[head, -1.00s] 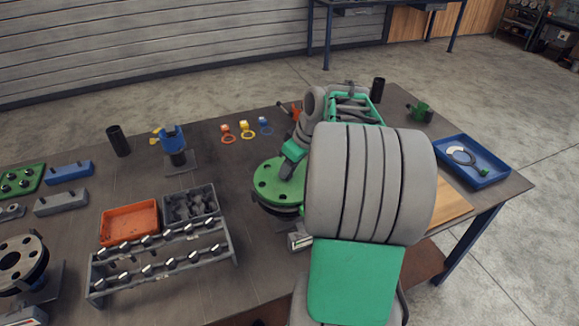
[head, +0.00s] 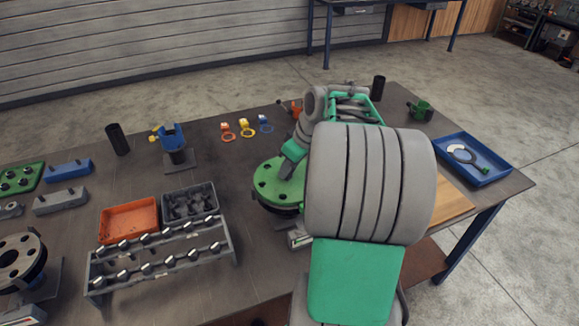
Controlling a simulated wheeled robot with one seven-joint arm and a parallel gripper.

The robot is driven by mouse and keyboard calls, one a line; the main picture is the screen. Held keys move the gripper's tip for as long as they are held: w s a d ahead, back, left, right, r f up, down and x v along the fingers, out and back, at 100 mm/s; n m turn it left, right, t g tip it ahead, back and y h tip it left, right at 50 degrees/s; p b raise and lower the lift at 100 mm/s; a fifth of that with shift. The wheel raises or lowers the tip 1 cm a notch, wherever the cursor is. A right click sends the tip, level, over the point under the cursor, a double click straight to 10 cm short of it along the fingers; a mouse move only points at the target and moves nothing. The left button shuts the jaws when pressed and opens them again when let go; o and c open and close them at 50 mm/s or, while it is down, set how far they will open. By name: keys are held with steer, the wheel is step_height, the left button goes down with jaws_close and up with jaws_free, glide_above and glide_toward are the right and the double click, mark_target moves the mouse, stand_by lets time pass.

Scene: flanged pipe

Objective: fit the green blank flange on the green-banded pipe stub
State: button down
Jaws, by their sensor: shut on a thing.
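The green blank flange (head: 268,183) is a round disc with bolt holes, lying about level at the middle of the table. It sits over a dark round flange (head: 283,209), mostly hidden under it; I cannot tell whether the two touch all round. My gripper (head: 290,168) is shut on the green blank flange at its right side, with its fingertips partly hidden by my own arm. The green band of the pipe stub is not visible under the disc. My arm covers the area to the right of the flange.
A bolt rack (head: 160,262) stands left of the flange, with an orange tray (head: 128,219) and a grey bin (head: 189,201) behind it. Coloured tags (head: 246,127) lie behind. A blue tray (head: 487,168) is at the right. Another flanged pipe (head: 20,262) stands far left.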

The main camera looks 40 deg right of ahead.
steer(key=c, duration=1)
jaws_free()
steer(key=shift+c, duration=0.2)
steer(key=a+v, duration=0.1)
steer(key=v, duration=0.7)
step_height(320, 180, up, 9)
steer(key=p, duration=0.8)
glide_above(298, 183)
steer(key=shift+f, duration=0.1)
